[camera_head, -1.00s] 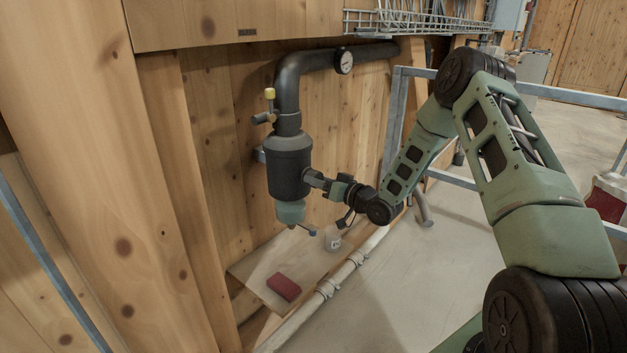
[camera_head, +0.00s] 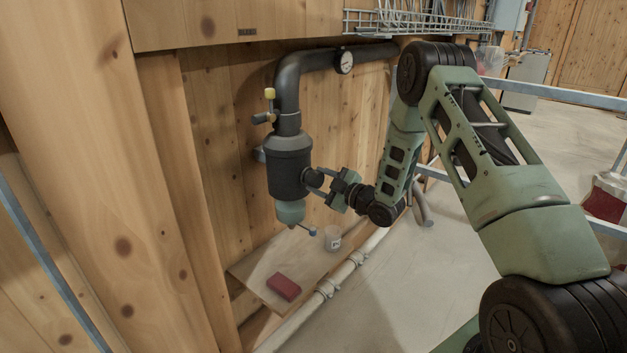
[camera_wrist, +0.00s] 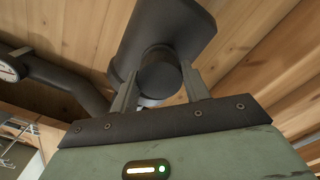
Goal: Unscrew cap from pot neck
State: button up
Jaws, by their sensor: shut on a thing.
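The pot is a dark grey cylinder (camera_head: 288,172) on a black pipe, with a green lower end; in the wrist view its body (camera_wrist: 165,25) fills the upper middle. A short neck sticks out of its right side, with a dark round cap (camera_wrist: 160,78) at its end. My gripper (camera_head: 322,184) comes in from the right. In the wrist view its two fingers (camera_wrist: 160,92) stand on either side of the cap, shut on it. In the head view the cap (camera_head: 313,178) is small and partly covered by the fingers. The neck behind the cap is mostly hidden.
A valve with a yellow knob (camera_head: 269,94) sits above the pot, and a gauge (camera_head: 344,62) is on the pipe. A shelf (camera_head: 262,270) holds a red block (camera_head: 284,287) and a clear cup (camera_head: 333,239).

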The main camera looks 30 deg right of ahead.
jog(key=shift+v, duration=1.35)
jog(key=shift+b+v, duration=0.5)
jog(key=shift+v, duration=0.95)
